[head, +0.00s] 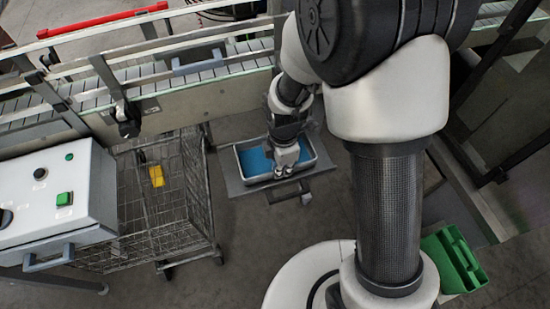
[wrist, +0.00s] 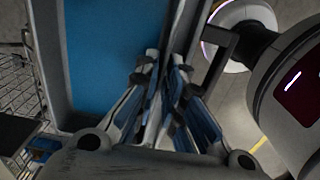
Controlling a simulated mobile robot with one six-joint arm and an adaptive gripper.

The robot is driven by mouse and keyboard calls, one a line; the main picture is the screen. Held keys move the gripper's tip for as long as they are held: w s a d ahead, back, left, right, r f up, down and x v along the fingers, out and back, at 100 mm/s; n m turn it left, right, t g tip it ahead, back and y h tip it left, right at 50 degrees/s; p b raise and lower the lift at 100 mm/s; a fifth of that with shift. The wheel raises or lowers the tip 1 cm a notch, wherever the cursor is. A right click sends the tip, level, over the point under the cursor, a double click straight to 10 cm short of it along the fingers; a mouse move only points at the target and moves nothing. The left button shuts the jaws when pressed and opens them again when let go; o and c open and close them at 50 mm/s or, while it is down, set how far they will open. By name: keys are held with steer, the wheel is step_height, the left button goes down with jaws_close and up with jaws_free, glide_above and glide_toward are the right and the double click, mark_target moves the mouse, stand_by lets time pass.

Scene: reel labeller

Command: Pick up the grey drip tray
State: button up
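The grey drip tray (head: 319,158) is a shallow rectangular tray with a blue inside. It sits on a low platform below the conveyor, in the middle of the head view. In the wrist view its grey wall (wrist: 52,60) and blue inside fill the upper left. My gripper (head: 285,171) reaches down to the tray's near side. In the wrist view its fingers (wrist: 164,65) are close together, with the tray's near wall running between the tips. They look shut on this wall; the exact contact is partly hidden by the fingers.
A wire cart (head: 165,205) with a yellow item (head: 156,176) stands left of the tray. A control box (head: 55,195) is at far left. The conveyor (head: 190,100) runs behind and above the tray. A green caddy (head: 453,260) is at lower right. Floor in front of the tray is clear.

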steer(key=shift+f, duration=0.6)
steer(key=shift+r, duration=0.1)
steer(key=shift+c, duration=0.3)
jaws_close()
step_height(320, 180, up, 26)
steer(key=p, duration=1.1)
steer(key=shift+p, duration=0.3)
